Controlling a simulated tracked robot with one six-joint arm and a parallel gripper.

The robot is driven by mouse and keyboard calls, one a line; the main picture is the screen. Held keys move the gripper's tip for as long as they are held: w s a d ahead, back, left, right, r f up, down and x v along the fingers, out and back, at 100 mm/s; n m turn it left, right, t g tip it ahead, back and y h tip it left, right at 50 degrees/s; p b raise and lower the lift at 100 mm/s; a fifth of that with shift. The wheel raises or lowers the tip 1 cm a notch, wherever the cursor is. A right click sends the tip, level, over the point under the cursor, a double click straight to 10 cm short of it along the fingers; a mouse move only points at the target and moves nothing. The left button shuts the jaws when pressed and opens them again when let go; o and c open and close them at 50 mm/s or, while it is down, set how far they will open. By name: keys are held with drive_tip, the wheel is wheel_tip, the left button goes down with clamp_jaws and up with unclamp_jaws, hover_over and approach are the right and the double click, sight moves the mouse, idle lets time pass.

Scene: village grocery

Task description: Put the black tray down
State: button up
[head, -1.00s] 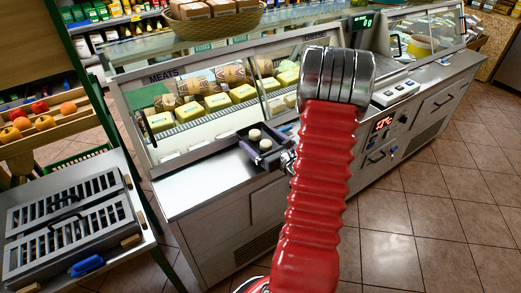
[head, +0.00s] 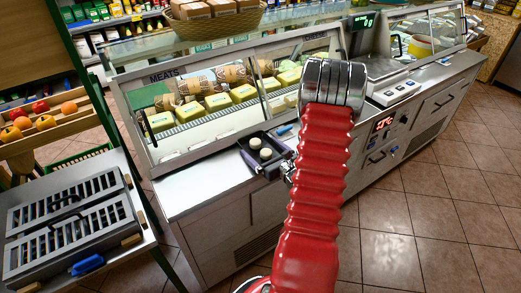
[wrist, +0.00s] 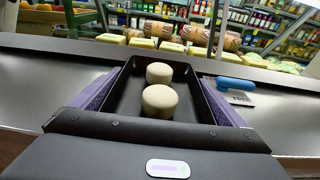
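The black tray (head: 246,143) is a shallow open tray at the front of the steel counter, left of my red arm in the head view. It also shows in the wrist view (wrist: 122,103), pointing away from me and looking about level. Two pale round pieces (wrist: 160,102) stand in it, one behind the other. My gripper (wrist: 160,80) has its purple fingers against the tray's two long sides, and it holds the tray. In the head view my gripper (head: 268,167) is partly hidden behind my arm. I cannot tell whether the tray's underside touches the counter.
The steel counter (head: 190,187) is bare left of the tray. A blue-handled tool (wrist: 235,83) and a small card lie right of the tray. The glass meat case (head: 215,105) stands behind. A scale (head: 385,65) is to the right, and a side table with a slatted grey case (head: 70,220) is at left.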

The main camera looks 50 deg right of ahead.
drive_tip(key=shift+o, duration=0.5)
drive_tip(key=shift+r, duration=0.1)
drive_tip(key=v, duration=1.2)
idle(0.5)
